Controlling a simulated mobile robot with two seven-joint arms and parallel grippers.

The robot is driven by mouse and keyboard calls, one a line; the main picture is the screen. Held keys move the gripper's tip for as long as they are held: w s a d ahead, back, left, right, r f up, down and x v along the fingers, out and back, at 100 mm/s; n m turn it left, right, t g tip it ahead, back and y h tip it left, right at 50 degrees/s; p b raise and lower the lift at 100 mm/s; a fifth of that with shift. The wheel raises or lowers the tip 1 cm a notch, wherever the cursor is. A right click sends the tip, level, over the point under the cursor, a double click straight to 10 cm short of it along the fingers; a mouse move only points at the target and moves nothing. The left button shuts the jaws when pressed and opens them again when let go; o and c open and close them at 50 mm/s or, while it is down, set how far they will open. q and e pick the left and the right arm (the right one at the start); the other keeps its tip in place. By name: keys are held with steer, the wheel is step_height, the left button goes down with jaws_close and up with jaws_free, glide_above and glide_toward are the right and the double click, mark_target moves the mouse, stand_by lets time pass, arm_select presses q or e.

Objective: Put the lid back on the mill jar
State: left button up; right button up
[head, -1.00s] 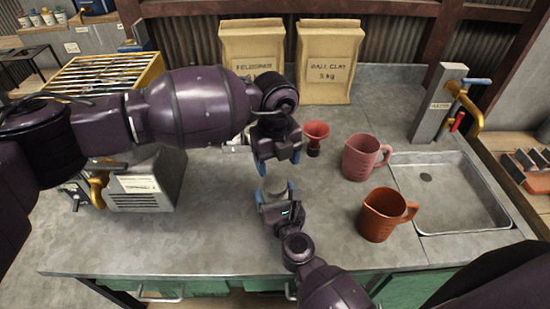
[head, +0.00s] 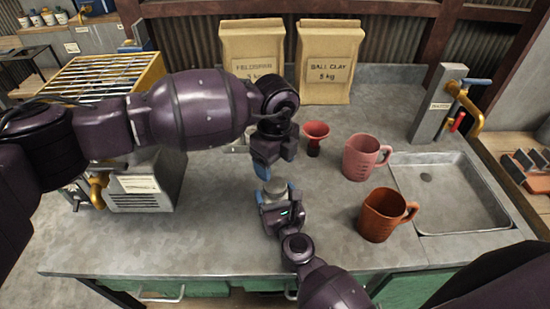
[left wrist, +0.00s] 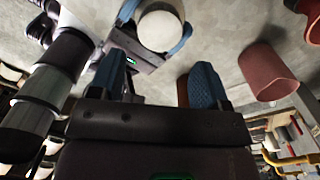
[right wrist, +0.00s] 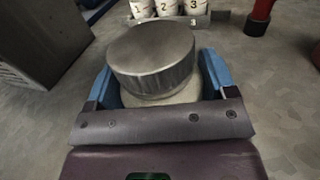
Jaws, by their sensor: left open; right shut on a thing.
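The mill jar (right wrist: 180,98) is a pale, rounded body, mostly hidden under a grey metal lid (right wrist: 152,58). The lid sits on top of the jar, roughly level; I cannot tell how tightly it is seated. The lid also shows in the head view (head: 275,187) and as a pale round top in the left wrist view (left wrist: 160,30). My right gripper (head: 279,198) is shut around the jar, one blue finger on each side. My left gripper (head: 275,170) is open and empty, just above and behind the lid, apart from it.
A red funnel-shaped piece (head: 316,138), a pink jug (head: 362,157) and an orange jug (head: 384,215) stand to the right, before the sink (head: 450,190). Two paper bags (head: 328,62) stand behind. A metal machine (head: 148,185) is at left. The front counter is clear.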

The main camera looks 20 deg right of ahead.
mark_target(276, 185)
arm_select(q)
step_height(276, 185, down, 7)
steer(key=shift+f, duration=0.15)
stand_by(0.4)
steer(key=c, duration=0.7)
steer(key=m, duration=1.3)
steer(key=o, duration=0.9)
steer(key=shift+o, duration=0.4)
